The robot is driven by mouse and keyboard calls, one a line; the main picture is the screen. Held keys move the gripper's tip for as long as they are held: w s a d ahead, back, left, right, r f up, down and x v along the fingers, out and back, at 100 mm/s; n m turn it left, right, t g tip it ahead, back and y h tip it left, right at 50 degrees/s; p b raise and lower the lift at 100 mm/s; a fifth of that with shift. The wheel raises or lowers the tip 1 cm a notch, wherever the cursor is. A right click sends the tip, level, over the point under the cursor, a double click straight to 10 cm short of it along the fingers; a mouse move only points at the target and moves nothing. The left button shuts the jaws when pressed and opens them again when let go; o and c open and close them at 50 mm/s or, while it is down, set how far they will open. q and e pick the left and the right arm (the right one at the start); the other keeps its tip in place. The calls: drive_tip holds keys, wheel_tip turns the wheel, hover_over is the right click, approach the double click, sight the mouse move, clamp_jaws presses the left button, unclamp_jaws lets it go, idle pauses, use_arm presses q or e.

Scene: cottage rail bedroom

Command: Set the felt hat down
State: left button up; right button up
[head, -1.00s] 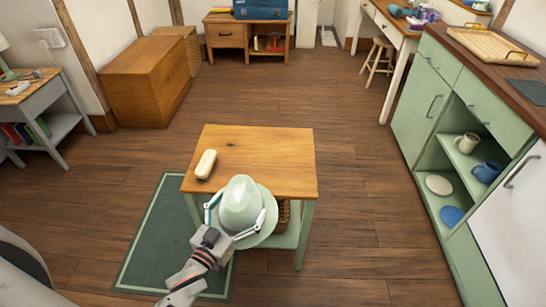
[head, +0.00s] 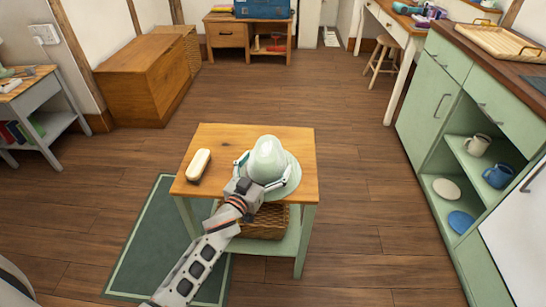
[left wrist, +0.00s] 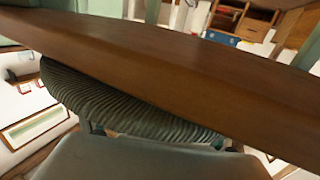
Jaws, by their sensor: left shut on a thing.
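The felt hat (head: 268,158) is pale mint green with a rounded crown and wide brim, crown upward. It is over the front right part of the small wooden-topped table (head: 225,141). My left gripper (head: 265,168) is shut on it, with a finger at each side of the crown. I cannot tell whether the brim touches the tabletop. In the left wrist view, a dark ribbed surface (left wrist: 130,105), perhaps the hat, lies against the brown wooden slab (left wrist: 180,62); the fingertips are not clear there. My right gripper is not in view.
A cream oblong object (head: 198,165) lies on the table's left side. A wicker basket (head: 262,222) sits on the shelf below. A green rug (head: 140,252) lies at left, and a green cabinet (head: 425,105) stands at right. The tabletop's back is clear.

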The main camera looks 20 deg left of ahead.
use_arm(q)
drive_tip(key=shift+w, duration=0.35)
drive_tip(key=w, duration=0.1)
drive_tip(key=w+b, duration=0.1)
drive_tip(key=w, duration=0.1)
drive_tip(key=shift+w+d+f, duration=0.1)
drive_tip(key=shift+d+f, duration=0.05)
drive_tip(key=shift+d, duration=0.05)
drive_tip(key=shift+f+b, duration=0.1)
drive_tip(key=shift+b, duration=0.2)
drive_tip(key=shift+r, duration=0.25)
drive_tip(key=o, duration=0.8)
drive_tip(key=shift+o, duration=0.5)
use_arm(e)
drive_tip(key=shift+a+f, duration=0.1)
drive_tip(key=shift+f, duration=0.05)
